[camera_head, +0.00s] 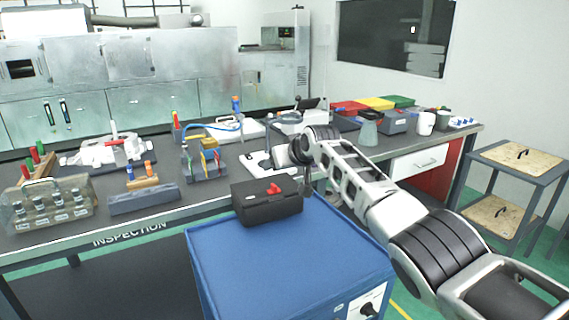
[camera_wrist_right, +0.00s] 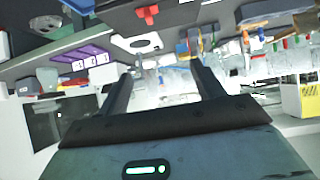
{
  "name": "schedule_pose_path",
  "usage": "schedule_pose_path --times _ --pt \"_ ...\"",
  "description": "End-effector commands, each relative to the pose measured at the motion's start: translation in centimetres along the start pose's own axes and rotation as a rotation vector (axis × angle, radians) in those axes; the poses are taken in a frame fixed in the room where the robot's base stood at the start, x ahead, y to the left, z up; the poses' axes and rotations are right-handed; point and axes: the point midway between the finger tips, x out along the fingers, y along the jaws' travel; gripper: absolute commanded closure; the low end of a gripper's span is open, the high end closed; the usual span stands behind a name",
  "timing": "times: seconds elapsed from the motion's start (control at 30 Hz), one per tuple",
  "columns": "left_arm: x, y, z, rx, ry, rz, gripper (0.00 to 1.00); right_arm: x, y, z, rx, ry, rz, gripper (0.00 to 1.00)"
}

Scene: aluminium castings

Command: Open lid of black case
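The black case (camera_head: 266,207) sits on the blue cabinet at the near edge of the long bench. Its lid looks shut, and a red piece (camera_head: 273,188) lies on its top. My left gripper is not in view.
The blue cabinet (camera_head: 290,262) has bare top in front of the case. The inspection bench (camera_head: 150,219) behind holds racks, small parts, colored bins (camera_head: 375,104) and a white mug (camera_head: 426,123). A wheelless-looking side table (camera_head: 517,160) stands at right.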

Motion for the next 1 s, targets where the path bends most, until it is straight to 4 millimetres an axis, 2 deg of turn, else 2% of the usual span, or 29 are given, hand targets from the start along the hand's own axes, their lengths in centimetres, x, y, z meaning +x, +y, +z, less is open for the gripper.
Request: schedule_pose_path --times 0.27,0.47,0.77,1.0 --pt "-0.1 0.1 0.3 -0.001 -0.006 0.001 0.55 -0.2 0.0 0.1 0.001 -0.004 -0.001 0.33" --pt "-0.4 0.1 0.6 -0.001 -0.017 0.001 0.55 -1.5 0.1 0.1 0.0 -0.002 -0.002 0.33" --pt "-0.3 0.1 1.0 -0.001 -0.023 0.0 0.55 -5.4 0.1 0.2 0.0 -0.001 0.0 0.33" --pt "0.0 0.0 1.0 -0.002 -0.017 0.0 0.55 -10.0 0.1 0.2 -0.001 0.001 0.001 0.33"
